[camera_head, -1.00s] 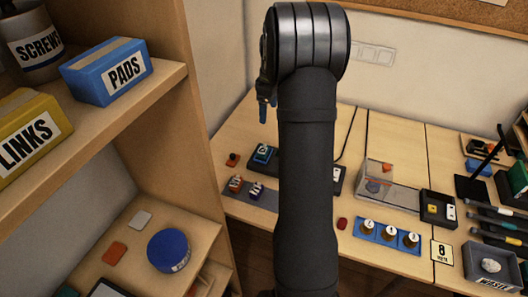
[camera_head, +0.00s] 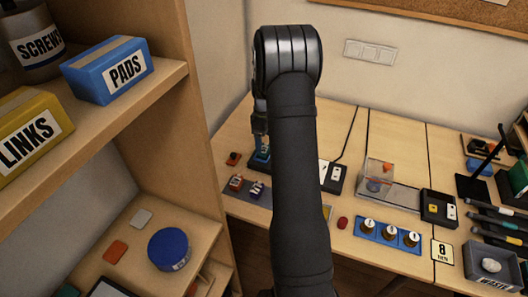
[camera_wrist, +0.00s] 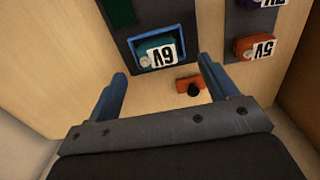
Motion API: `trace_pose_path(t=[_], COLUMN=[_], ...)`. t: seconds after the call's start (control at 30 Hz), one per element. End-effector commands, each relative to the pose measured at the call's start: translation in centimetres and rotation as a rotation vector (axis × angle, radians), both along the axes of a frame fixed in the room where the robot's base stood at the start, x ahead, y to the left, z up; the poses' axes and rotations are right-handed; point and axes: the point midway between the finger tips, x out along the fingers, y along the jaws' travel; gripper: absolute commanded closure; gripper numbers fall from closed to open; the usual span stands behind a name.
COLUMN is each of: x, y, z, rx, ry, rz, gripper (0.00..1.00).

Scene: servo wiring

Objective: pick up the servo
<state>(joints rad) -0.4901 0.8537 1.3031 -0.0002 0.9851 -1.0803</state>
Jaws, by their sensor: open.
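A teal block marked 6V (camera_wrist: 156,48), which looks like a servo, sits in a blue-framed recess of a dark board. In the head view it (camera_head: 260,158) is at the table's left back, partly hidden by my arm. An orange block marked 5V (camera_wrist: 254,48) and a purple block (camera_wrist: 262,2), cut off by the frame, sit on a separate dark strip; in the head view they are the orange block (camera_head: 236,182) and purple block (camera_head: 257,188). My gripper (camera_wrist: 162,69) is open and empty, with blue fingers spread above and just short of the teal block.
A small orange-red piece with a black knob (camera_wrist: 190,86) lies near the right finger. The shelf unit (camera_head: 195,130) stands close on the left. A clear box (camera_head: 380,172), a blue tray with several brass pieces (camera_head: 390,233) and a waste bin (camera_head: 490,265) are to the right.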

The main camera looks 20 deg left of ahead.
Motion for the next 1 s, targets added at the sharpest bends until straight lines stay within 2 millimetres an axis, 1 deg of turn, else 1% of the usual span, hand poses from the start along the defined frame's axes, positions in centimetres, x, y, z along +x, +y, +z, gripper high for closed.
trace_pose_path(t=[0.3, 0.4, 0.57, 0.6, 0.67, 0.7, 0.77, 0.83, 0.87, 0.9, 1.0], x=[0.4, 0.4, 0.4, 0.4, 0.4, 0.4, 0.4, 0.4, 0.4, 0.4, 0.4], y=[0.1, 0.1, 0.1, 0.1, 0.1, 0.1, 0.1, 0.1, 0.1, 0.1, 0.1], z=[-4.3, -4.9, -4.9, -4.9, -4.9, -4.9, -4.9, -4.9, -4.8, -4.8, -4.8], rx=[-0.001, 0.001, 0.001, 0.001, 0.001, 0.001, 0.001, 0.001, 0.001, 0.001, 0.001], ry=[0.002, -0.001, -0.001, -0.001, -0.001, -0.001, -0.001, -0.001, -0.001, -0.001, -0.001], rz=[0.0, 0.0, 0.0, 0.0, 0.0, 0.0, 0.0, 0.0, 0.0, 0.0, 0.0], gripper=[0.22, 0.22, 0.22, 0.26, 0.38, 0.45, 0.57, 0.71, 0.71, 0.75, 0.75])
